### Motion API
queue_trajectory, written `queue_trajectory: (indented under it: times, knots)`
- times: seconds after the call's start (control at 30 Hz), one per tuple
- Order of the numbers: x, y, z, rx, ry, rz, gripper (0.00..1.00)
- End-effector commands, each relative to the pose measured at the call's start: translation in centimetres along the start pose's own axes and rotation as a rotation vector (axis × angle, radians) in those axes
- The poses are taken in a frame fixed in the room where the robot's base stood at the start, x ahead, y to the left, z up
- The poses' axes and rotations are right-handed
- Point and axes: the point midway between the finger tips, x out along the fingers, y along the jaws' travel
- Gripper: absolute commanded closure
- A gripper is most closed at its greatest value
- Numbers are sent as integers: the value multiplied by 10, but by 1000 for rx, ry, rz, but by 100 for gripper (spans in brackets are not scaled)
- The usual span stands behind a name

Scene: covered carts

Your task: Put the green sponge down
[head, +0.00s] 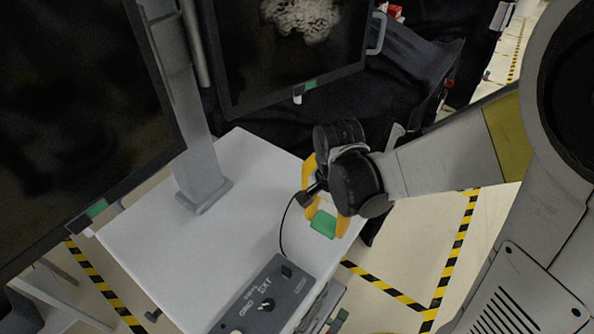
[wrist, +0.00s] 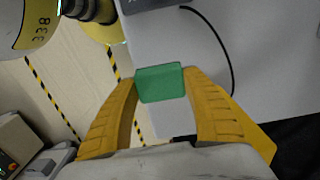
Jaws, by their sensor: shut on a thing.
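The green sponge (head: 323,224) is held between the yellow fingers of my gripper (head: 326,219). In the wrist view the sponge (wrist: 160,83) sits between the two fingertips (wrist: 161,78), one on each side. In the head view the sponge appears over the right edge of the white cart top (head: 150,220). In the wrist view it overlaps that edge, with the cart surface (wrist: 265,60) mostly to the right and floor to the left. I cannot tell how high it is above the surface.
A grey control box (head: 265,300) with a cable lies at the cart's front. A monitor post (head: 198,165) stands on the cart, with dark screens (head: 85,130) left and above. The cart's middle is clear. Yellow-black tape (head: 385,290) marks the floor.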

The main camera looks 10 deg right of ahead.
Motion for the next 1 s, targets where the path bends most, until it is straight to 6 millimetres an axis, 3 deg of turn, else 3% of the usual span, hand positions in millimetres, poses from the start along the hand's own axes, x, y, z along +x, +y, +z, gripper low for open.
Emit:
queue_trajectory:
  times: [0.1, 0.3, 0.47, 0.7, 1.0]
  knots:
    - [20, -30, -2, -4, 0, 0, 74]
    - [35, -57, -4, -1, 0, 0, 74]
    - [44, -61, -4, 0, 0, 0, 74]
    - [77, -60, -5, 0, 0, 0, 74]
    - [78, -60, -5, 0, 0, 0, 74]
